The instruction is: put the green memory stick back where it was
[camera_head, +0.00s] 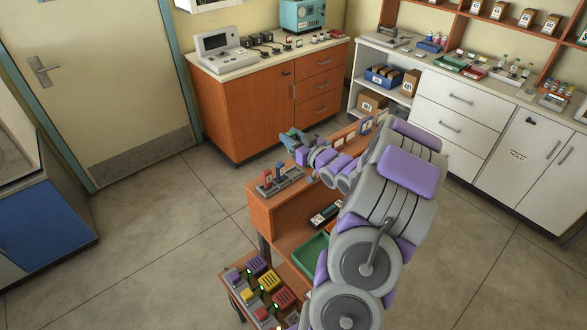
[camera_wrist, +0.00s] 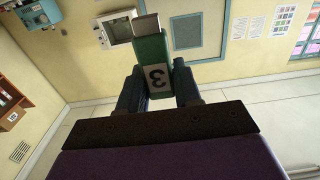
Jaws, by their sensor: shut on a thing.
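The green memory stick (camera_wrist: 152,52) is in my gripper (camera_wrist: 157,85) in the wrist view. In the head view my gripper (camera_head: 292,140) is small, above the far left end of the orange wooden desk. A grey holder (camera_head: 283,184) stands on that desk top, with a red stick (camera_head: 267,179) and a blue stick (camera_head: 281,169) upright in it. My gripper is apart from the holder, beyond it.
My arm hides much of the desk. A green tray (camera_head: 309,257) and a dark case (camera_head: 325,214) lie on its lower level. Purple, yellow and red devices (camera_head: 268,281) stand on a low table in front. Picture cards (camera_head: 351,142) stand along the desk's back. Open floor lies left.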

